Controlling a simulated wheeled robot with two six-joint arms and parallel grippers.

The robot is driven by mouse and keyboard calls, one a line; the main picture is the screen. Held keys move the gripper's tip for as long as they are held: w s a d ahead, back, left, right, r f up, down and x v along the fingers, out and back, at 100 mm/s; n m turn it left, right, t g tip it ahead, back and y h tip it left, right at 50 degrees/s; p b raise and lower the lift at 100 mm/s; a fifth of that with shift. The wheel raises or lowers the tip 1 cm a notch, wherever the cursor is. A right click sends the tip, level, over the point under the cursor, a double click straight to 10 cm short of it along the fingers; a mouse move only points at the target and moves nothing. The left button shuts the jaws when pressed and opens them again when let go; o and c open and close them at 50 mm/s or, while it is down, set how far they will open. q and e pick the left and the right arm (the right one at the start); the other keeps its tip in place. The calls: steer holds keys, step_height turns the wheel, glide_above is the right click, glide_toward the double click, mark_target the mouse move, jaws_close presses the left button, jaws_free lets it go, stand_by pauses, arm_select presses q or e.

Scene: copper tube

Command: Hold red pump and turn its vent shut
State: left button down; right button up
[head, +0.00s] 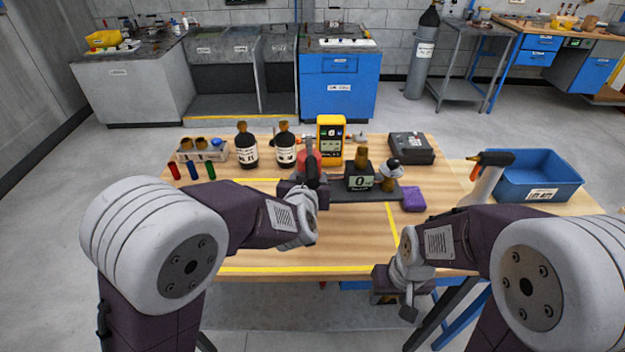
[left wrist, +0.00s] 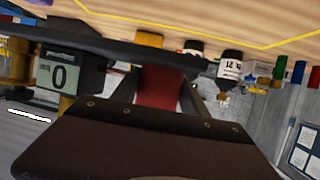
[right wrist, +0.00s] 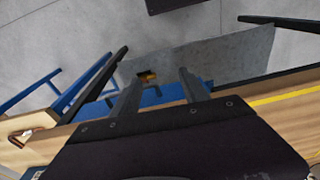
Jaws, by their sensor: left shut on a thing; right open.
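The red pump (head: 304,160) stands near the middle of the table, mostly hidden behind my left gripper (head: 313,172). In the left wrist view its red body (left wrist: 161,88) sits between the fingers, and the left gripper is shut on it. Its vent cannot be made out. A dark gauge block with a display reading 0 (head: 361,182) is to the right of the pump; its display also shows in the left wrist view (left wrist: 58,73). My right gripper (right wrist: 161,88) is open and empty, low by the table's front edge.
A yellow meter (head: 330,140) and two dark bottles (head: 246,150) stand behind. A brass fitting with a round head (head: 389,172) and a purple sponge (head: 413,200) lie right of the gauge. A blue bin (head: 540,178) is far right. The front of the table (head: 350,235) is clear.

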arm_select(q)
steer(key=w+a+b, duration=0.3)
steer(key=a+b, duration=0.3)
steer(key=a, duration=0.4)
steer(key=shift+w+r+b, duration=0.3)
steer(key=shift+w+b, duration=0.05)
steer(key=shift+f, duration=0.1)
stand_by(0.5)
